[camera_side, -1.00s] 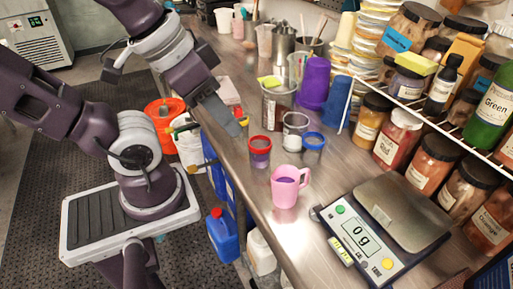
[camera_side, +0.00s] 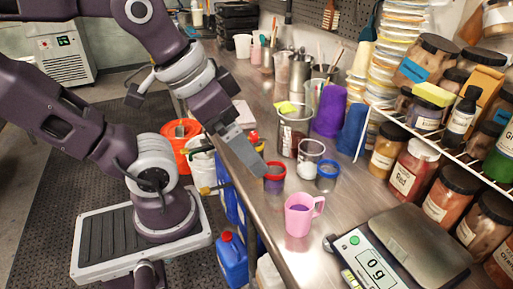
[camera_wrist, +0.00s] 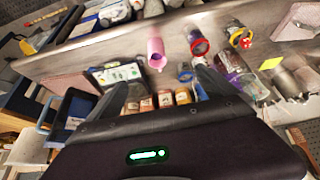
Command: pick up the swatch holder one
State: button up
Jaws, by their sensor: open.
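No label tells me which thing is swatch holder one. There the red-rimmed cup (camera_wrist: 199,45) and a yellow-rimmed cup (camera_wrist: 238,37) lie beyond the fingers.
A scale (camera_side: 405,250) reading 0 g sits at the front right. Pigment jars (camera_side: 412,170) line a shelf at right. The wrist view is blurred.

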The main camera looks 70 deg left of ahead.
jog(key=n+g+y, duration=0.1)
jog(key=n+g, duration=0.5)
jog(key=n, duration=1.2)
send_over(254, 133)
jog(key=f, duration=1)
jog(key=shift+w+d+f, duration=0.2)
jog(key=shift+d+f, duration=0.15)
jog(key=f, duration=0.7)
jog(key=shift+s+a, duration=0.2)
jog(key=shift+a, duration=0.2)
jog(key=c, duration=1.5)
jog(key=shift+o, duration=0.2)
notch_tip(254, 133, up, 9)
jog(key=shift+w+r, duration=0.1)
jog(key=shift+r, duration=0.05)
jog(key=d+r, duration=0.2)
jog(key=d, duration=1.1)
jog(key=shift+w, duration=0.15)
